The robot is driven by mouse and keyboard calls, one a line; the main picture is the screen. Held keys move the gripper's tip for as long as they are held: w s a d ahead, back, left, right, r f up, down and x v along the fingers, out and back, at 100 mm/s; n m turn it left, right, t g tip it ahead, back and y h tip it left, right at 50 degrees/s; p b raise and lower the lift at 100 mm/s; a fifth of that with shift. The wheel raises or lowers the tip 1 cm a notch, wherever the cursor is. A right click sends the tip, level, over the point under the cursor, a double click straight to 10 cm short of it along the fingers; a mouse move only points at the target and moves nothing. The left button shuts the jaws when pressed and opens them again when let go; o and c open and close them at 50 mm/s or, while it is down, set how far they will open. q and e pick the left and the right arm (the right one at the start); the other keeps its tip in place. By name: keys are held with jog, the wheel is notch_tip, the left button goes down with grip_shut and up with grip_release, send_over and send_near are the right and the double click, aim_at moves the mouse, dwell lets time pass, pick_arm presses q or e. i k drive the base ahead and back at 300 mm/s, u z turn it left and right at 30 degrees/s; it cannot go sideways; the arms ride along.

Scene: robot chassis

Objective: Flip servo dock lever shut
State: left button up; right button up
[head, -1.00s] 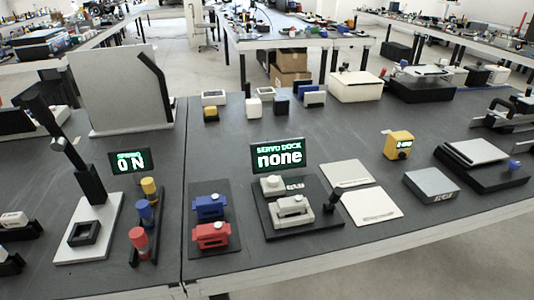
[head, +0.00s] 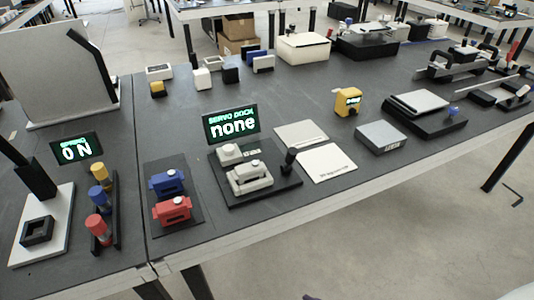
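The servo dock (head: 262,193) is a black base plate on the table, left of the picture's middle. A pale grey servo-shaped block (head: 249,178) sits on it, with a smaller pale block (head: 229,153) behind. A short black lever (head: 290,160) stands up at the dock's right side, tilted a little to the right. A display (head: 232,123) behind the dock reads "SERVO DOCK none". Neither of my grippers is in view.
Blue (head: 168,182) and red (head: 172,210) servo blocks lie on a mat left of the dock. Flat white plates (head: 327,163) lie close to its right. A grey box (head: 381,138) and a yellow device (head: 348,102) stand farther right. The table's front edge is clear.

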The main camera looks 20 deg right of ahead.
aim_at(289, 159)
jog(key=u, duration=1)
jog(key=k, duration=0.75)
jog(key=z, duration=0.95)
jog(key=i, duration=0.55)
jog(key=z, duration=0.05)
